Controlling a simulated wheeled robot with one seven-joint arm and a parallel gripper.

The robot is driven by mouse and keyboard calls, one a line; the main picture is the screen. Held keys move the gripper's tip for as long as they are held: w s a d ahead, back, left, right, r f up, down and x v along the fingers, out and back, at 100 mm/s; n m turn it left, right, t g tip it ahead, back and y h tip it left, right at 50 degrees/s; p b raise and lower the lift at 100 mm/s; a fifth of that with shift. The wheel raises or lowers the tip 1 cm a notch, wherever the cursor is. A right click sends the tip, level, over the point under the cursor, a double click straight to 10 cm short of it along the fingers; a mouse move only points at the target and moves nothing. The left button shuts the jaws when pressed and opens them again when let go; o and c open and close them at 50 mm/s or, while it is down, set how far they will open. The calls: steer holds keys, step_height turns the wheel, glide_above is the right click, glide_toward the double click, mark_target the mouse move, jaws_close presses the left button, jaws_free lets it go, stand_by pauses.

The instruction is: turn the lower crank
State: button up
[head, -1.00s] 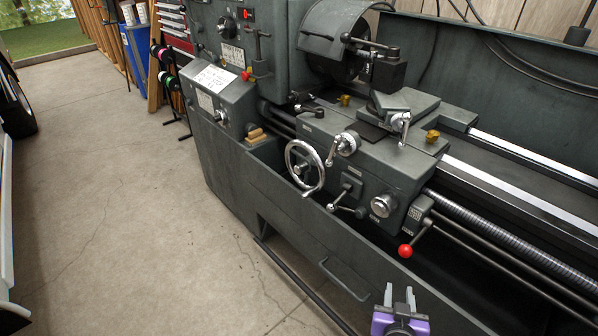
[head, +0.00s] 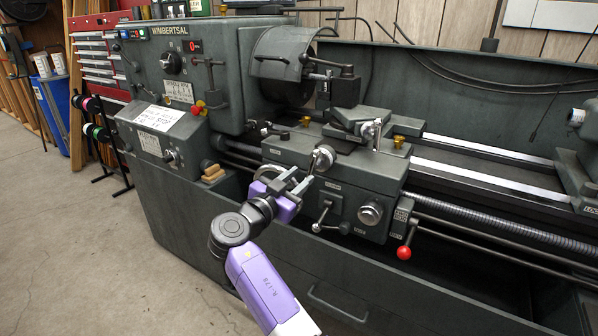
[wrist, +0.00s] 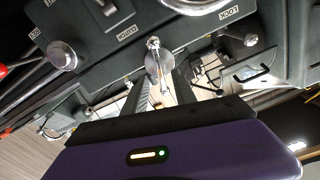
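The lathe's chrome crank (head: 323,158) is on the carriage front, lower and left of a second chrome crank (head: 372,133) on the cross slide. My purple gripper (head: 300,182) is just left of and below the lower crank, its grey fingers pointing up toward it. In the wrist view my gripper (wrist: 160,95) has its fingers apart, with a chrome crank (wrist: 154,62) showing in the gap between them. I cannot tell whether either finger touches it. My gripper hides most of the handwheel (head: 262,172).
A small lever (head: 322,213), a round chrome knob (head: 370,213) and a red-balled lever (head: 404,252) sit on the carriage front, right of my arm. Free concrete floor (head: 60,240) is at the left.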

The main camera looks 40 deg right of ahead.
mark_target(311, 169)
steer(key=shift+x, duration=3.5)
steer(key=shift+f, duration=0.1)
jaws_close()
